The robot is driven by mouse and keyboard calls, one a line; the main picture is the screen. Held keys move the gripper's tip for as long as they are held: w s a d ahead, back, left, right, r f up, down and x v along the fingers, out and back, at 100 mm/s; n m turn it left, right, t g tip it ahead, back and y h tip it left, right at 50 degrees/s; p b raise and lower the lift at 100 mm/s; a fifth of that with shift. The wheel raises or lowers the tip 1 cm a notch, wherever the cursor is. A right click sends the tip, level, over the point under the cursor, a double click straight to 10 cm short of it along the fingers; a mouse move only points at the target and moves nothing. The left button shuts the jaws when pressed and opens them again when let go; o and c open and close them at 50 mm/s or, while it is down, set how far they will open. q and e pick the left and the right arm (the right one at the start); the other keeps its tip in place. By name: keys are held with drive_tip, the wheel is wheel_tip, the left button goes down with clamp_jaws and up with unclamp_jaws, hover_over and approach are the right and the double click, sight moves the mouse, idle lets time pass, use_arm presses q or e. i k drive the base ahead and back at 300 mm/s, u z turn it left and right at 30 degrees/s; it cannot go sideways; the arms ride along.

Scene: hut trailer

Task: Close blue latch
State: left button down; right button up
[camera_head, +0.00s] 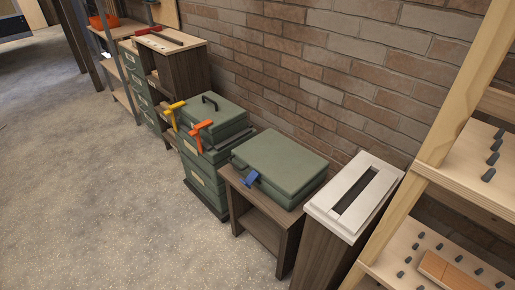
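The blue latch (249,178) is on the front left side of a green case (281,165). It sticks out at an angle from the case's side. The case lies flat with its lid down on a small dark wooden table (270,235). Neither of my grippers shows in the head view.
Left of the table stand stacked green boxes (205,178) with a yellow latch (175,108), an orange latch (199,134) and a black handle (210,98). A white-topped bin (354,195) stands close on the right, then a wooden shelf (470,195). The floor (100,200) in front is clear.

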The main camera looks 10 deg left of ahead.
sight(250, 179)
drive_tip(key=i, duration=0.9)
drive_tip(key=z, duration=0.05)
